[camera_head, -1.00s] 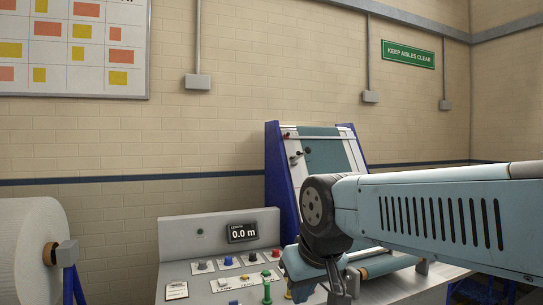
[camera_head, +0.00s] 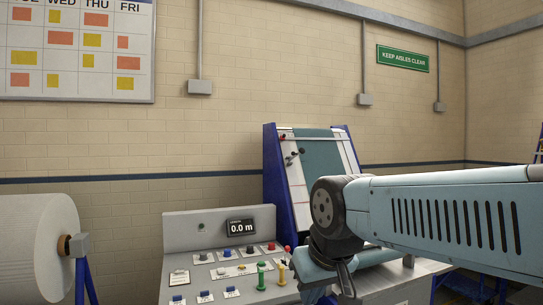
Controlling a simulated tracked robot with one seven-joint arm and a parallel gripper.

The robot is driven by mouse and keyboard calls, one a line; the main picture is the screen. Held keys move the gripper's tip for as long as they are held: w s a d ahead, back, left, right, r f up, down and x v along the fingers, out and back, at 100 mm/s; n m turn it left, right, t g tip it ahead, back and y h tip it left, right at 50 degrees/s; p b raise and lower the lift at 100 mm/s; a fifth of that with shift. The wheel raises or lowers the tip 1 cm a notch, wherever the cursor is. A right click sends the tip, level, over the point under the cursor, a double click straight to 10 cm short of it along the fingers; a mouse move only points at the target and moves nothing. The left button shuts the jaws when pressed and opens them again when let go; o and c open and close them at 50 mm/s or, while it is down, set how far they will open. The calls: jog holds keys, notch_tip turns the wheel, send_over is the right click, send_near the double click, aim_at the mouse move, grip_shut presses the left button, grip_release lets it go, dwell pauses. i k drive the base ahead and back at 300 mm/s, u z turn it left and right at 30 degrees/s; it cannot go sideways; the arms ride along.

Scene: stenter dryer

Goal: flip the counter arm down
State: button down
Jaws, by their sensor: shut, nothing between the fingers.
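A blue-framed inclined panel (camera_head: 318,160) with a teal sheet stands behind the console. On its left side a small dark-knobbed lever (camera_head: 291,158) sticks out, which may be the counter arm; it is too small to tell its exact position. A length display (camera_head: 237,229) on the console reads 0.0 m. My gripper (camera_head: 346,284) points down at the bottom of the view, in front of the panel's base and right of the console's buttons. Its fingers look shut and hold nothing visible. My arm hides the panel's lower right part.
A grey console (camera_head: 183,235) carries several coloured buttons and a green upright knob (camera_head: 261,276). A large white roll (camera_head: 30,245) on a blue stand is at the left. A pale table top (camera_head: 410,284) lies right of my gripper, partly under my arm.

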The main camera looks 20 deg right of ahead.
aim_at(301, 150)
jog(key=z, duration=0.1)
jog(key=i, duration=0.95)
jog(key=u, duration=0.05)
